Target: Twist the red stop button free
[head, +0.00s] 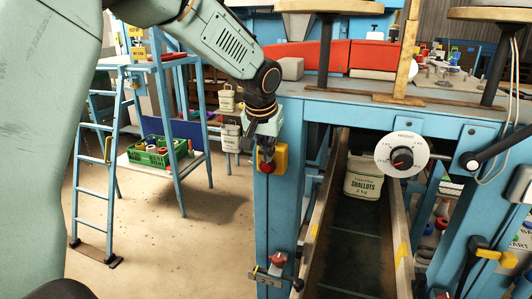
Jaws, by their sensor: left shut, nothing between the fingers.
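The red stop button (266,168) sits on a yellow box (281,157) fixed to the blue machine post (284,215). My left gripper (266,154) is in front of the box with its fingers pointing down, shut and empty. Its fingertips are right at the top of the button and hide part of it and of the box. I cannot tell whether they touch it. My right gripper is not in view.
A red-knobbed fitting (277,260) juts from the post below. A blue ladder (92,170) stands left; the floor between is clear.

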